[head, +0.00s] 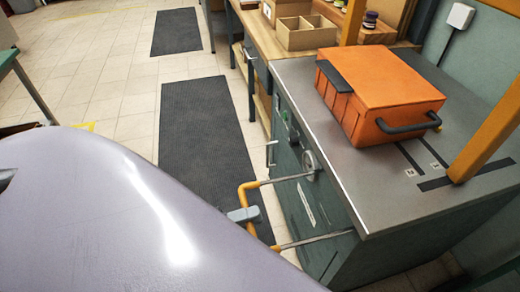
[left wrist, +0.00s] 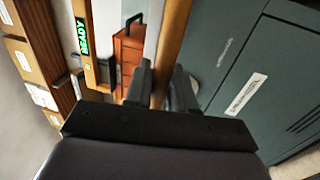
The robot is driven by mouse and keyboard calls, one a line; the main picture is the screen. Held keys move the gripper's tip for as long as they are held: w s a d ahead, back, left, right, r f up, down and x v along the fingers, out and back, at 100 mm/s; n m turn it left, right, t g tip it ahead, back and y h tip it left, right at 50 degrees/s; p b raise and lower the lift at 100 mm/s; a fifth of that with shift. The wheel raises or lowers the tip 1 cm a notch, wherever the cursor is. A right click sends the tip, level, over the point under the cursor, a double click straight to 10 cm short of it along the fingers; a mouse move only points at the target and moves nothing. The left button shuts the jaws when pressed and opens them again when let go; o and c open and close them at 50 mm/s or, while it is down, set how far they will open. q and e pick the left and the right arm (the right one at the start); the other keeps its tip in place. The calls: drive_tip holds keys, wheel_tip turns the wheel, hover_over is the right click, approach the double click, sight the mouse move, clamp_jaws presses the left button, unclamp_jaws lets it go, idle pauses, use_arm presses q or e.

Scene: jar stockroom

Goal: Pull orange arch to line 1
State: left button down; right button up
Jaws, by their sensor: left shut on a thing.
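In the left wrist view the dark fingers (left wrist: 161,88) sit on both sides of the orange bar (left wrist: 172,45). Most of my left arm and hand is hidden behind a large pale surface in the head view. I cannot make out a line marked 1 on the rods. My right gripper is in neither view.
An orange case (head: 380,90) with black handles lies on the grey worktop (head: 300,85). Dark strips (head: 465,180) with small labels are beside it. A green READY sign (left wrist: 82,36) shows in the left wrist view. Dark mats (head: 205,130) lie on the open tiled floor.

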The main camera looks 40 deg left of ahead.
use_arm(q)
drive_tip(key=c, duration=1.1)
unclamp_jaws()
drive_tip(key=v, duration=0.7)
drive_tip(key=shift+b, duration=0.4)
drive_tip(key=shift+a, duration=0.1)
